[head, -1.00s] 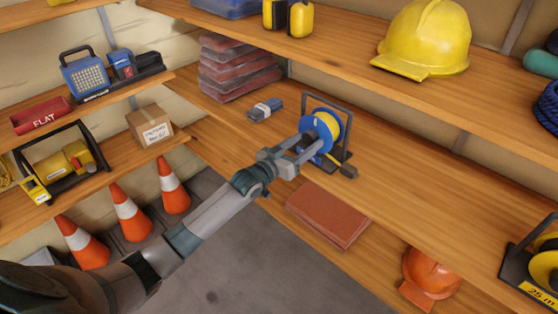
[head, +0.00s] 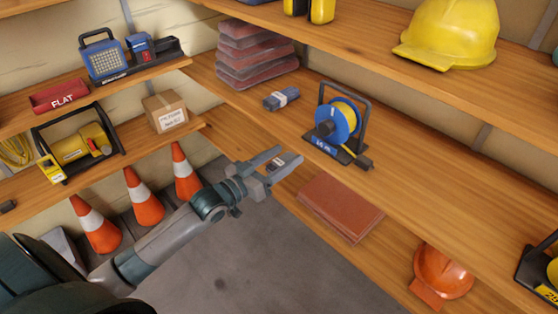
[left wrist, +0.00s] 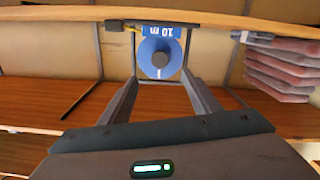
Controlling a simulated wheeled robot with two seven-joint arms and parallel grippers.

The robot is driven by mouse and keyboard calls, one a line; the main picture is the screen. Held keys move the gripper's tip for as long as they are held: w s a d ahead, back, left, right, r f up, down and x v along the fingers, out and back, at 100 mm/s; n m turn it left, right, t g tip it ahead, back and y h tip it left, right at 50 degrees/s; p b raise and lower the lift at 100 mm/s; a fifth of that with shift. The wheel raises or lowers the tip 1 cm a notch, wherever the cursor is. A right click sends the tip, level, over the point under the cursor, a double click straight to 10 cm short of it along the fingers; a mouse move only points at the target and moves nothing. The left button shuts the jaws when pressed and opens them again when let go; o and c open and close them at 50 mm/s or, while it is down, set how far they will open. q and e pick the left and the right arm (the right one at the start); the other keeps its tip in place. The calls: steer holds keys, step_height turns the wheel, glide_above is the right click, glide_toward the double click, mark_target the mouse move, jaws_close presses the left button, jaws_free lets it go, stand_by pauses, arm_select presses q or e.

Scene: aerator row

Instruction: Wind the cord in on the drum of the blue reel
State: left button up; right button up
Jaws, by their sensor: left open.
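The blue reel (head: 337,121) stands upright in its dark frame on the middle shelf, with yellow cord on its drum and a label low in front. A dark block (head: 364,163) lies at the right foot of the frame; it looks like the cord's plug. My left gripper (head: 290,155) is open and empty, in front of the shelf edge, to the lower left of the reel and apart from it. In the left wrist view the reel (left wrist: 160,58) appears upside down, framed between my two fingers, with its "10 m" label on top. My right gripper is not in view.
Brick-red slabs (head: 340,207) and an orange helmet (head: 442,272) are on the shelf below. A yellow helmet (head: 448,32) sits above.

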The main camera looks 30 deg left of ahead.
arm_select(q)
steer(key=shift+s+a, duration=0.2)
steer(key=shift+s, duration=0.4)
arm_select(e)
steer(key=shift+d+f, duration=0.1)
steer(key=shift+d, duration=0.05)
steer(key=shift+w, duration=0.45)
arm_select(q)
steer(key=s+f+n+g+y, duration=0.1)
steer(key=s+f+g+y, duration=0.2)
steer(key=f, duration=1.2)
steer(key=s+f+g+y, duration=0.15)
steer(key=s+f, duration=0.45)
steer(key=f, duration=0.9)
steer(key=s+d+f+m+g, duration=0.1)
steer(key=s+d+f+g, duration=0.2)
steer(key=s+f, duration=0.8)
steer(key=s+d+f+g+p, duration=0.1)
steer(key=s+d+f+g, duration=0.3)
steer(key=s+f, duration=0.8)
steer(key=shift+s+d+f+m, duration=0.2)
steer(key=shift+s+d+m, duration=0.3)
steer(key=shift+d, duration=0.7)
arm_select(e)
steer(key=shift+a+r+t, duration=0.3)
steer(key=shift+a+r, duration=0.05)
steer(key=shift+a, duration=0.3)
arm_select(q)
steer(key=shift+s+y, duration=0.1)
steer(key=shift+y, duration=0.15)
